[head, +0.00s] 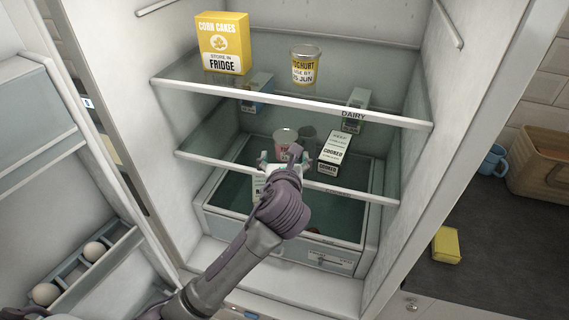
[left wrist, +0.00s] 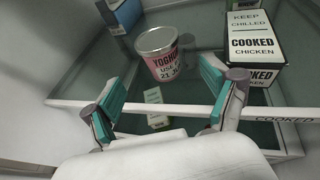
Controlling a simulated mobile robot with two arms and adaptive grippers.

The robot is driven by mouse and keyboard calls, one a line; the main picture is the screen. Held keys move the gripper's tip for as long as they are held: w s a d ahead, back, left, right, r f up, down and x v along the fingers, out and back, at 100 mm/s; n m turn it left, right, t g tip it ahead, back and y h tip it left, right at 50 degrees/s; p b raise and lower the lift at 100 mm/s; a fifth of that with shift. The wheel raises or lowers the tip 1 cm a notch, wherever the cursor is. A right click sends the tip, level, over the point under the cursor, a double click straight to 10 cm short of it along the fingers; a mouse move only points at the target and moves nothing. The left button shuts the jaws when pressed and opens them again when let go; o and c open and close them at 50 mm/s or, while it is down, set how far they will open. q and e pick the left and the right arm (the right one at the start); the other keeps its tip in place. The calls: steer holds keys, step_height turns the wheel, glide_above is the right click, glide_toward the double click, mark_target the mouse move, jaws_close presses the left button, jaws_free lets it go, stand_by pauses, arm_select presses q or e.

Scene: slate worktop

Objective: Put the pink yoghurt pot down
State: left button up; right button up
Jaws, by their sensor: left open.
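The pink yoghurt pot (head: 285,139) stands on the lower glass shelf of the fridge, with a silver lid. In the left wrist view the pink pot (left wrist: 160,58) sits just beyond my fingertips, tilted in the picture. My left gripper (head: 284,160) reaches into the fridge at the front of that shelf. In the left wrist view the left gripper (left wrist: 166,95) is open, its teal pads wide apart with nothing between them. The gripper hides the lower part of the pot in the head view. My right gripper is not in view.
A cooked chicken box (head: 334,152) stands right of the pot. A dairy carton (head: 354,110) and a blue carton (head: 257,92) are further back. The upper shelf (head: 290,99) above holds corn cakes (head: 222,43) and a yellow yoghurt pot (head: 304,66). A drawer (head: 325,258) lies below.

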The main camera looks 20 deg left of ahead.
arm_select(q)
steer(key=shift+v, duration=1.3)
